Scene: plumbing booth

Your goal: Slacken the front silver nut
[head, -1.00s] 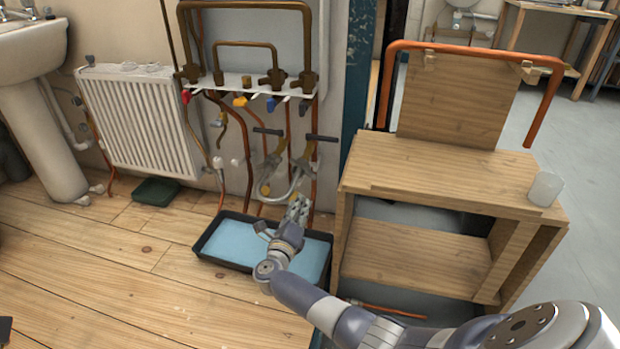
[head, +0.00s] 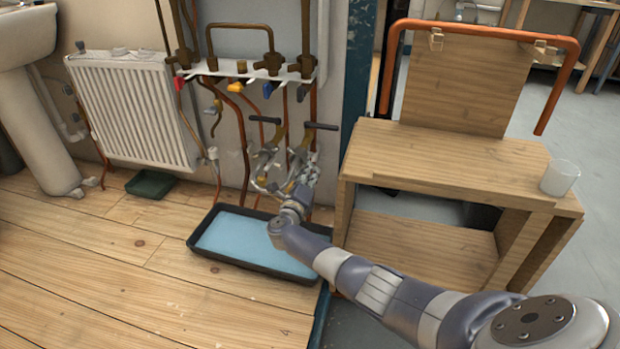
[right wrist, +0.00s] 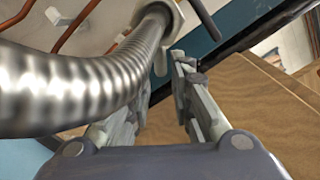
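A braided silver hose (right wrist: 75,85) runs large across the left of the right wrist view and ends at a silver nut (right wrist: 172,18) near the top. My right gripper (right wrist: 163,82) is open and empty, with its fingers apart just below the nut; the hose partly covers the left finger. In the head view my right gripper (head: 304,172) is at the lower end of the pipework, beside the hose loops and below the dark-handled valves (head: 272,128). The nut is too small to make out there. My left gripper is not in view.
A black tray with a blue liner (head: 240,241) lies on the floor below the pipes. A wooden bench (head: 440,165) stands close on the right, with a cup (head: 559,177) on it. A white radiator (head: 130,110) is on the left wall. The floor in front is clear.

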